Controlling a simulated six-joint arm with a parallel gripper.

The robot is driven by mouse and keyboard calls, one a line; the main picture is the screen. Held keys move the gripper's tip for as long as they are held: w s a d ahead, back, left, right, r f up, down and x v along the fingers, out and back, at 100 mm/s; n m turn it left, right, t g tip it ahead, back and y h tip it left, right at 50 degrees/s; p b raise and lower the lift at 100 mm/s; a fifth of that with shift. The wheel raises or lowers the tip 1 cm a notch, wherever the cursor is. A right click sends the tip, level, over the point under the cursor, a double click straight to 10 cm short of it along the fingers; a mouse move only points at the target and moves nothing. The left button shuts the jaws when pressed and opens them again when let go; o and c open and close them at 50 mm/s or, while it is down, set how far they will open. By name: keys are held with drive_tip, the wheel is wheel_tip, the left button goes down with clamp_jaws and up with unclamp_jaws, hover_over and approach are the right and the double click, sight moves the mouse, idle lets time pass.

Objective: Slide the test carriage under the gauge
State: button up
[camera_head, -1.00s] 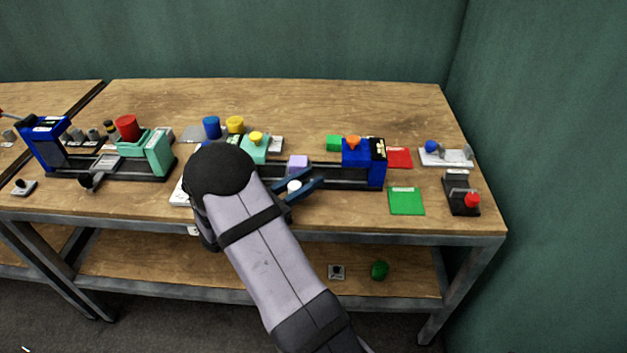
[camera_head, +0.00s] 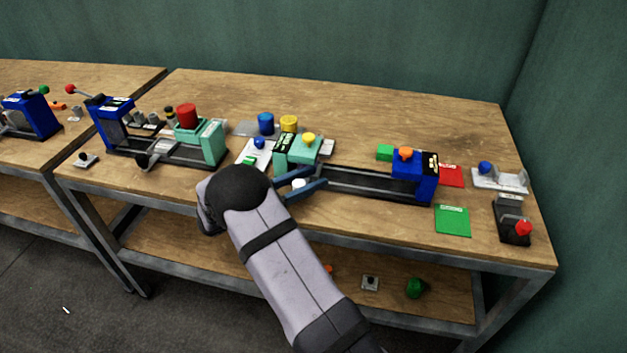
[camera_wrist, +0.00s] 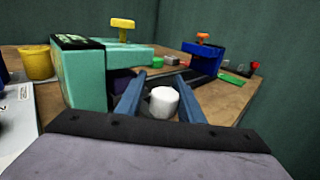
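The carriage's white knob (camera_head: 298,184) is between the two blue fingers of my gripper (camera_head: 308,183), at the front of the black rail. A dark purple block (camera_wrist: 122,77) shows low beside the left finger, under the mint-green gauge (camera_wrist: 84,76). In the head view the gauge (camera_head: 303,149) with its yellow knob stands over the rail's left end, just behind my gripper. The rest of the carriage is mostly hidden by the gauge and my fingers.
The black rail (camera_head: 365,184) is clear from my fingers to the blue press (camera_head: 413,178). A second mint and blue press station stands at left. Green pad (camera_head: 453,220), red pad (camera_head: 451,176) and a black switch box (camera_head: 513,222) lie at right.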

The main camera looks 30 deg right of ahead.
drive_tip(key=shift+s+d, duration=0.1)
drive_tip(key=a, duration=0.7)
drive_tip(key=shift+b, duration=0.4)
drive_tip(key=shift+a, duration=0.2)
